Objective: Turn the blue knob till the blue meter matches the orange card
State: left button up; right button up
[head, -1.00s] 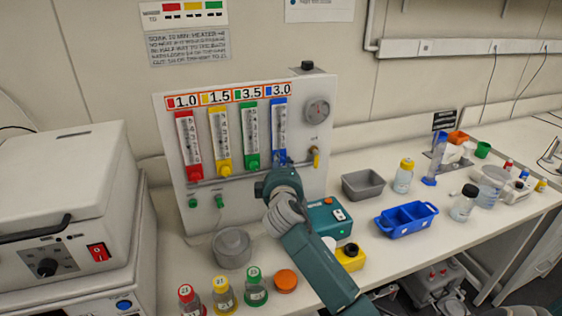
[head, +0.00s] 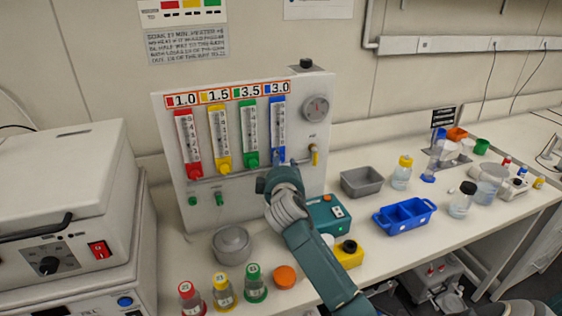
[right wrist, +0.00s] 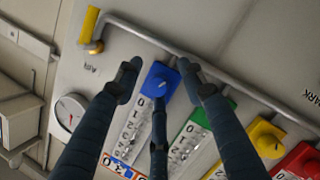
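The flow panel (head: 240,190) has red, yellow, green and blue meters under an orange-edged card strip. The card above the blue meter (head: 278,122) reads 3.0 (head: 278,88). The meter's reading is too small to tell. My right gripper (head: 281,168) is at the foot of the blue meter and hides most of the knob there. In the right wrist view, the blue knob (right wrist: 162,84) lies between the fingertips of my right gripper (right wrist: 160,72). The fingers are spread, with gaps visible beside the knob. My left gripper is not in view.
The green meter (right wrist: 186,146) and its knob stand close beside the blue one. A metal pipe (right wrist: 145,35) with a yellow-handled valve (right wrist: 89,25) runs past the knobs. Capped bottles (head: 222,292), a grey pot (head: 232,245) and a teal device (head: 325,213) stand below the panel.

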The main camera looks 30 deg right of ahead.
jog(key=shift+r, duration=0.2)
jog(key=v, duration=0.7)
jog(key=shift+s+a, duration=0.2)
jog(key=shift+s, duration=0.15)
